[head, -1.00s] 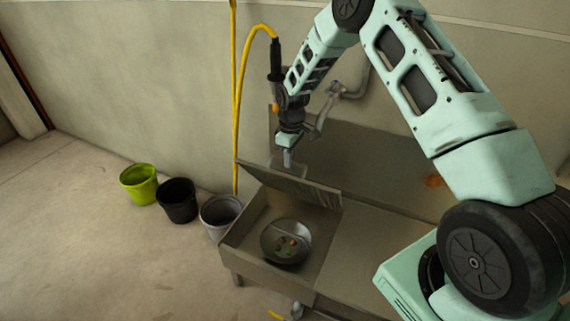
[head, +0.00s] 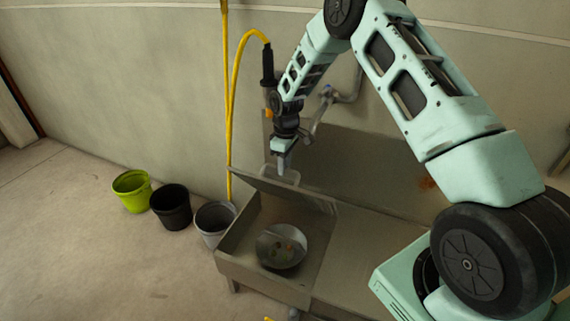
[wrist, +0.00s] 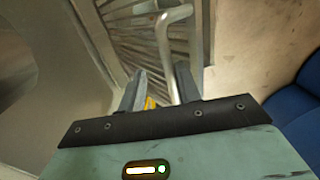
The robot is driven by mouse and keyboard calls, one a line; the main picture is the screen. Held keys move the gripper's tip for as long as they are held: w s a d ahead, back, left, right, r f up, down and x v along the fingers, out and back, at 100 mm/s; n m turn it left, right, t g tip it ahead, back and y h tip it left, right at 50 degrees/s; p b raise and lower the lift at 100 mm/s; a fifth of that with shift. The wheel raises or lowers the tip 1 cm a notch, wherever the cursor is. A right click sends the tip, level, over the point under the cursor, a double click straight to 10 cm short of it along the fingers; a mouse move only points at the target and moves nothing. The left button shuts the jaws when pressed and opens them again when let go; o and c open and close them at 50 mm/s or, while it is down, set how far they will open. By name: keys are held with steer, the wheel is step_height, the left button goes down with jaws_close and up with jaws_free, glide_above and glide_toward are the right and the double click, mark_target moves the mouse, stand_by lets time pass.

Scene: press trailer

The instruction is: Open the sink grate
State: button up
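The sink grate (head: 312,197) is raised and tilted over the back of the sink basin (head: 252,270) in the head view. Its slats (wrist: 140,48) fill the upper middle of the wrist view. The bent bar handle (wrist: 163,42) stands out from the grate and its lower part reaches between my fingers, nearer the right one. My gripper (wrist: 160,90) is open, with its fingers apart on either side of the handle. In the head view my gripper (head: 283,170) points down at the grate's upper edge. Whether a finger touches the handle I cannot tell.
A metal bowl (head: 281,247) with small bits in it sits in the basin. A yellow hose and spray nozzle (head: 267,65) hang beside my wrist. Green (head: 131,192), black (head: 171,207) and grey (head: 214,222) buckets stand left of the sink. A tap pipe (head: 322,105) is behind my arm.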

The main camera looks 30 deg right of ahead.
step_height(320, 180, up, 17)
steer(key=d+p, duration=0.1)
steer(key=shift+w+r, duration=0.15)
steer(key=shift+w, duration=0.25)
stand_by(0.4)
